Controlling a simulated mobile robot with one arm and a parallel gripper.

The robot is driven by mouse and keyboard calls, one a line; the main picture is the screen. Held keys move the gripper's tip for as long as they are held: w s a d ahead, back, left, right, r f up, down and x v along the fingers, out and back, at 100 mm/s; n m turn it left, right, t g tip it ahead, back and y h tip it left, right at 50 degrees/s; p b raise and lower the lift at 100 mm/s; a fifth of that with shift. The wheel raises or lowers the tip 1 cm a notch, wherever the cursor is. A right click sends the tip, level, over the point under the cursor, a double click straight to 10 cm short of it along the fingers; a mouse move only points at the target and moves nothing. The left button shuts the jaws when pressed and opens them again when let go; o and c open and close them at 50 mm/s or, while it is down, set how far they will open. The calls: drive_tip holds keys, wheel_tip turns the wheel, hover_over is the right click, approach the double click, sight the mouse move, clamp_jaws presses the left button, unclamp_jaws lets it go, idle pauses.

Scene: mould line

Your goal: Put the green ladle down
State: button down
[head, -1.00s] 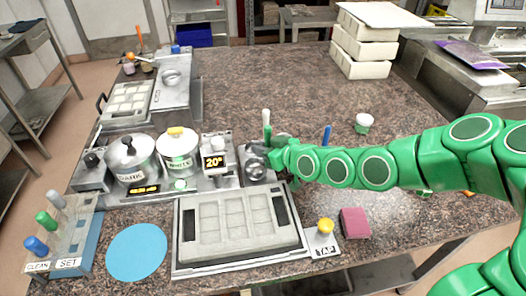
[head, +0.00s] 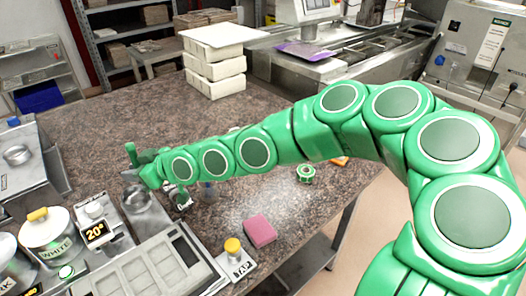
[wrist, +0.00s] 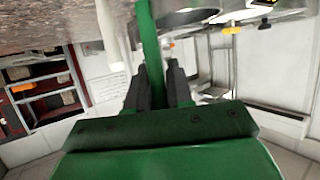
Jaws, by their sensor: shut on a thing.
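My gripper (wrist: 156,88) is shut on the green handle of the green ladle (wrist: 149,45), which stands between its two dark fingers in the wrist view. In the head view the ladle's green handle (head: 131,153) sticks up at the end of my arm, beside my gripper (head: 142,173). The ladle's bowl is hidden, and I cannot tell whether it touches anything. A white handle (wrist: 107,35) stands close beside the green one in the wrist view.
A steel station (head: 146,214) lies just below my gripper, near the white pot (head: 48,242). The mould tray (head: 150,272), a yellow-topped TAP block (head: 233,250) and a pink block (head: 259,231) are at the front.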

wheel_tip(320, 180, up, 14)
drive_tip(key=f, duration=0.1)
drive_tip(key=w+d+r+m+t+h, duration=0.15)
drive_tip(key=w+d+m+t, duration=0.25)
drive_tip(key=w+d, duration=0.55)
drive_tip(key=w+d+r+m+t+h, duration=0.1)
drive_tip(key=w+d+m+t+h, duration=0.35)
drive_tip(key=d, duration=0.85)
drive_tip(key=w+d+f+m+t+h, duration=0.1)
drive_tip(key=w+d+m+h, duration=0.2)
drive_tip(key=d, duration=0.9)
drive_tip(key=w+d+f+m+t+h, duration=0.15)
drive_tip(key=w+d, duration=0.25)
drive_tip(key=d, duration=0.7)
wheel_tip(320, 180, down, 11)
drive_tip(key=shift+m, duration=0.3)
drive_tip(key=shift+w+a+f, duration=0.15)
drive_tip(key=shift+w+f, duration=1.9)
drive_tip(key=shift+w, duration=0.3)
drive_tip(key=shift+w+a+f, duration=0.2)
drive_tip(key=shift+w+f, duration=1.9)
drive_tip(key=shift+w, duration=0.2)
drive_tip(key=shift+w+a+f, duration=0.15)
drive_tip(key=shift+w+f, duration=1.9)
drive_tip(key=shift+w, duration=0.3)
